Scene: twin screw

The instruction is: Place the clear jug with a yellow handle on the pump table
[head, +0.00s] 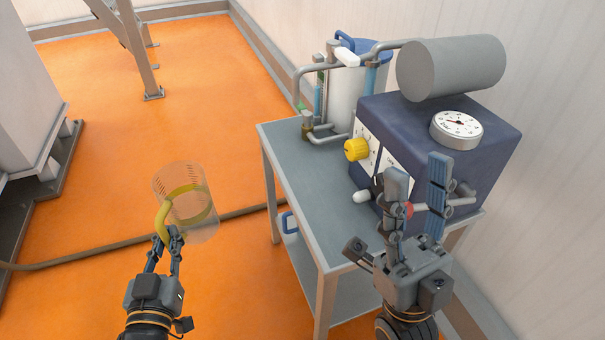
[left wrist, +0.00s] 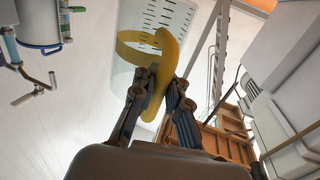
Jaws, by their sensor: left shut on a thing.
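The clear jug (head: 199,216) with a yellow handle (head: 162,222) is in the air over the orange floor, left of the pump table (head: 296,187), and looks tilted. My left gripper (head: 169,240) is shut on the yellow handle. In the left wrist view the fingers (left wrist: 160,95) close on the handle (left wrist: 163,60), with the clear jug body (left wrist: 158,20) beyond. The pump table is a grey two-level table. My right gripper (head: 413,205) is over the table's front right part, its fingers apart, with nothing seen between them.
A dark blue pump unit (head: 480,145) with a yellow knob (head: 356,149), gauge and grey cylinder (head: 450,66) fills the table's right side. A white container (head: 345,98) and pipes stand at the back. The table's front left top is clear. A hose (head: 110,247) crosses the floor.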

